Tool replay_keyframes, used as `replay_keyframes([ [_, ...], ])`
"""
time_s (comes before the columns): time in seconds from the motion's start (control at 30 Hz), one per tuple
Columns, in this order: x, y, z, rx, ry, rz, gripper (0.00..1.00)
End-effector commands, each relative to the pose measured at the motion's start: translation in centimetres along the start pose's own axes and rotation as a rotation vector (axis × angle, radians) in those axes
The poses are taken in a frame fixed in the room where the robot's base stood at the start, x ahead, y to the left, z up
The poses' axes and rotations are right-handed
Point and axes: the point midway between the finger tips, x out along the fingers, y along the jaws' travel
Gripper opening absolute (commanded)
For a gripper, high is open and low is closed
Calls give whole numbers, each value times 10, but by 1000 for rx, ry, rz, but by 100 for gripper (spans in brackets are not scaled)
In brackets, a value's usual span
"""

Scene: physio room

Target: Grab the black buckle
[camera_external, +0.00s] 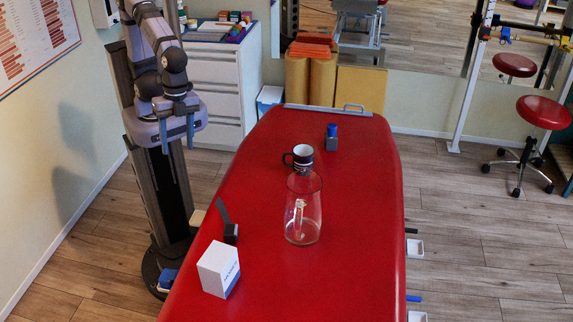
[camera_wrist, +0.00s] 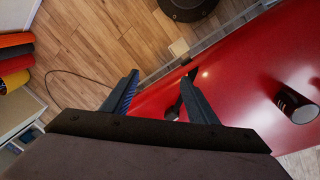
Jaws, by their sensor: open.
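The black buckle (camera_external: 231,234), a small dark piece with a grey strip rising from it, lies near the left edge of the red treatment table (camera_external: 352,230). In the wrist view a dark shape that looks like the buckle (camera_wrist: 172,112) shows beside the right finger, which partly hides it. My gripper (camera_external: 177,136) is open and empty, high up to the left of the table and well apart from the buckle. In the wrist view my gripper's fingers (camera_wrist: 160,78) are spread apart.
A white box (camera_external: 218,270) stands close in front of the buckle. A glass jug (camera_external: 303,212), a black-and-white mug (camera_external: 303,155) and a blue-capped bottle (camera_external: 332,137) stand farther right and back. A white drawer cabinet (camera_external: 222,90) is behind my arm. The table's right side is clear.

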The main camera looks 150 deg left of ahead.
Motion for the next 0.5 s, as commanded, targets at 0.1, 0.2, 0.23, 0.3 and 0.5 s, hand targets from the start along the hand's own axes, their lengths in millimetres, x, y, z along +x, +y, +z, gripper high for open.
replay_keyframes([
  [0.1, 28, -3, -23, 18, 67, 84, 53],
  [0.2, 37, -4, -45, 50, 140, 155, 53],
  [0.23, 38, -4, -52, 62, 165, 174, 53],
  [0.3, 41, -7, -68, 91, 227, 216, 53],
  [0.5, 40, -20, -111, 195, 438, 304, 53],
])
